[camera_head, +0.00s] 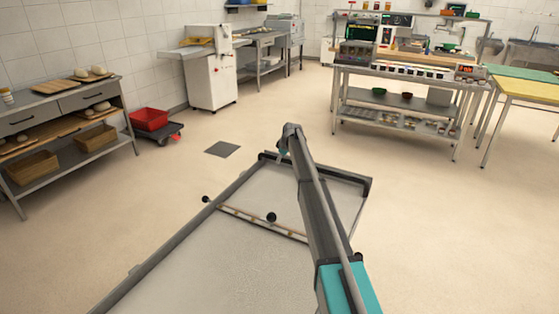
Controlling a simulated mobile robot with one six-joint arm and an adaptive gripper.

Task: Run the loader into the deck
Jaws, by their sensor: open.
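The loader (190,262) is a long, pale, flat bed in a dark grey frame. It runs from the bottom of the head view to a raised far end in the middle. A crossbar (262,222) with light wooden pieces lies across the bed. A black knob (271,217) stands near its middle, and another dark knob (206,199) sits at the left rail. My grey and teal arm reaches over the right part of the loader, its far joint above the far end. My gripper's fingers cannot be seen. No oven deck can be made out.
A shelved bench (75,99) with dough boards and wooden crates stands left. A red tub (149,119) sits on a low dolly beside it. A white machine (212,82) stands at the back. A steel workstation (405,75) and yellow-topped table (530,90) stand right.

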